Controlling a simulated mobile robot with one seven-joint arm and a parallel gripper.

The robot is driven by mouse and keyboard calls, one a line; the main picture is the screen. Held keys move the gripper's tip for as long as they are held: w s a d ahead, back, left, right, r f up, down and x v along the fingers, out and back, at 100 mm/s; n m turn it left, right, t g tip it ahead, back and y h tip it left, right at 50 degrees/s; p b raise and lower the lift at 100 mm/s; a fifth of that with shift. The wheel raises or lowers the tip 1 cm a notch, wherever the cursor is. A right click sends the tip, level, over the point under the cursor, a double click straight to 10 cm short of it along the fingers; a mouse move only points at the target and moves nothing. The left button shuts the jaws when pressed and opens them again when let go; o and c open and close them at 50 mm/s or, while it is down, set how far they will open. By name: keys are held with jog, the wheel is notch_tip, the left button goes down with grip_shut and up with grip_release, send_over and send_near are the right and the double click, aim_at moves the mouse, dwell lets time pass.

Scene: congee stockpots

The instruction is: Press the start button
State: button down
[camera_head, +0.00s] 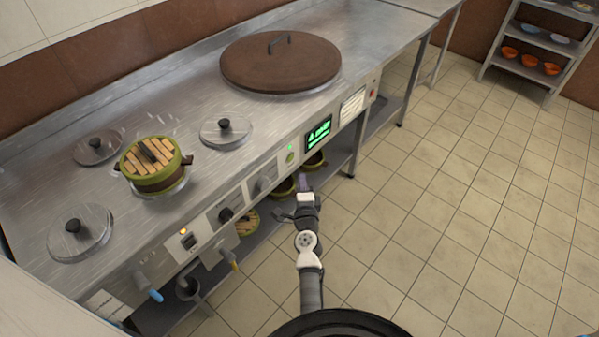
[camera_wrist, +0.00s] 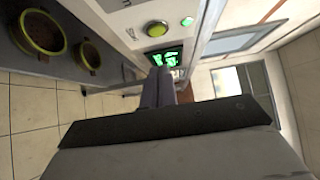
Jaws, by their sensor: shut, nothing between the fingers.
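A round green button (camera_head: 290,158) sits on the front panel of the steel counter, just left of a lit green display (camera_head: 319,133). A small green light (camera_head: 290,147) shows just above the button. In the wrist view the green button (camera_wrist: 157,29) appears near the top, with the display (camera_wrist: 165,58) below it and the green light (camera_wrist: 187,21) beside it. My gripper (camera_head: 304,181) is shut and empty, in front of the panel and lower than the button in the head view. In the wrist view its fingertips (camera_wrist: 160,72) overlap the display's lower edge; a gap to the button shows.
A red button (camera_head: 372,93) is at the panel's right end. A green pot with a slatted lid (camera_head: 152,160) and a large brown lid (camera_head: 280,65) are on the counter. The tiled floor (camera_head: 440,200) is clear.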

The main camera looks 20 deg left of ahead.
jog(key=shift+b+v, duration=0.3)
jog(key=shift+v, duration=2.35)
jog(key=shift+w+d, duration=0.1)
